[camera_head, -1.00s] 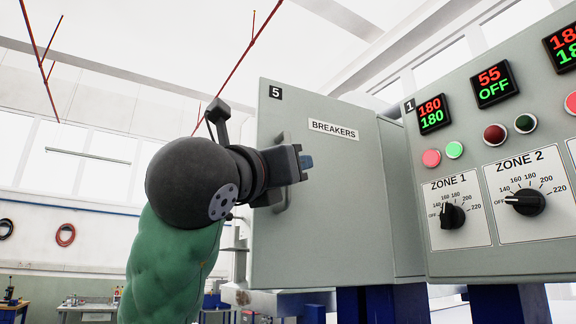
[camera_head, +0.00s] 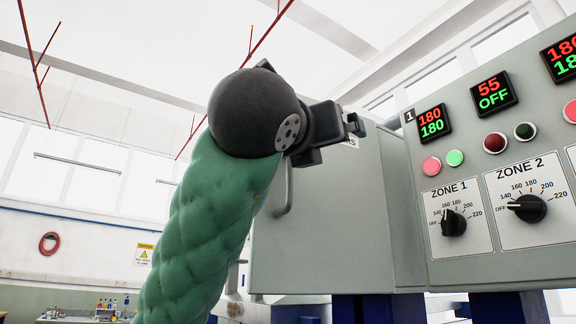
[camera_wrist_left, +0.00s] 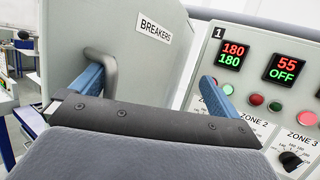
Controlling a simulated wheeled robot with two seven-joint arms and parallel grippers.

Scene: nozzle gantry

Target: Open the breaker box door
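The grey breaker box door (camera_head: 330,220) stands left of the control panel; no gap shows at its edges. Its grey bar handle (camera_head: 285,190) is on the door's left side, its upper part hidden behind my arm. My left gripper (camera_head: 354,125) is in front of the door's upper part and covers most of the BREAKERS label. In the left wrist view the gripper (camera_wrist_left: 150,78) is open, its blue fingers wide apart. The handle (camera_wrist_left: 109,68) shows close beside the inner side of the left finger; I cannot tell whether they touch. My right gripper is not in view.
The control panel (camera_head: 470,250) with knobs, lamps and displays stands close on the right; in the wrist view the right finger overlaps it. Blue supports (camera_head: 365,307) are below. A bench with bottles (camera_head: 110,305) is far back left.

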